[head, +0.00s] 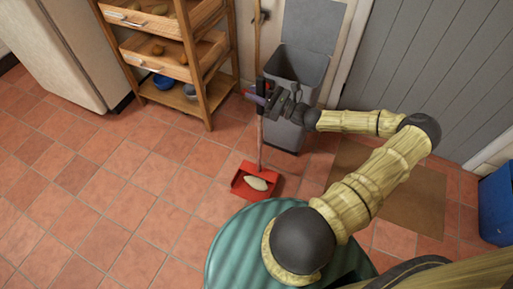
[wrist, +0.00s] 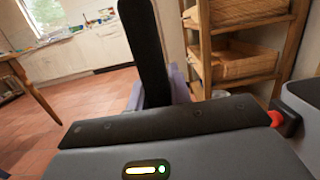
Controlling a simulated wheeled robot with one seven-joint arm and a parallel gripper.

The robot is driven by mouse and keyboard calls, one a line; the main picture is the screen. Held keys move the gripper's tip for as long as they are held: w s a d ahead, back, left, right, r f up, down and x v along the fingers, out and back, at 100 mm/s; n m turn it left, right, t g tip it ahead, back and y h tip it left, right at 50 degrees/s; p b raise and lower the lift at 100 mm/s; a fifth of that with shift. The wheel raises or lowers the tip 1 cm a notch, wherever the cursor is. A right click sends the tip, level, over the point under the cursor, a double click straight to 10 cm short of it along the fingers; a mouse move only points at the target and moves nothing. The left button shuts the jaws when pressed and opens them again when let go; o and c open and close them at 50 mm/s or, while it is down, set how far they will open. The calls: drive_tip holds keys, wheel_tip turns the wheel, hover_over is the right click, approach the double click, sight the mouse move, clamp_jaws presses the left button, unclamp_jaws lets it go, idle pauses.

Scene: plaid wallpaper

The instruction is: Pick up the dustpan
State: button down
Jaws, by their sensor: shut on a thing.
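The dustpan (head: 243,188) is red with a long upright handle (head: 260,140). In the head view its pan is at or just above the tiled floor, and I cannot tell if it touches. A pale oval object (head: 256,183) lies in the pan. My gripper (head: 263,97) is shut on the dark upper part of the handle. In the wrist view the black handle (wrist: 145,45) stands between the purple-grey fingers (wrist: 155,92) of my gripper. The pan is out of the wrist view.
A grey bin (head: 297,68) with its lid up stands right behind my gripper. A wooden shelf rack (head: 190,75) with drawers is at its left. A brown mat (head: 385,190) lies at right, near a blue bin (head: 497,205). The tiled floor (head: 110,200) at left is clear.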

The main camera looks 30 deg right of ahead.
drive_tip(key=shift+r, duration=0.15)
wheel_tip(320, 180, up, 10)
drive_tip(key=p, duration=0.4)
idle(0.4)
drive_tip(key=s+a+r+m+t+h+p, duration=0.1)
drive_tip(key=s+a+r+p, duration=0.2)
drive_tip(key=p, duration=1.4)
drive_tip(key=s+a+r+h+p, duration=0.1)
drive_tip(key=s+a+r+p, duration=0.2)
drive_tip(key=a+r+p, duration=0.9)
drive_tip(key=p, duration=0.5)
drive_tip(key=shift+r+m+t+h, duration=0.25)
drive_tip(key=shift+m+t+h, duration=0.05)
drive_tip(key=shift+m+t, duration=0.1)
drive_tip(key=shift+a, duration=0.15)
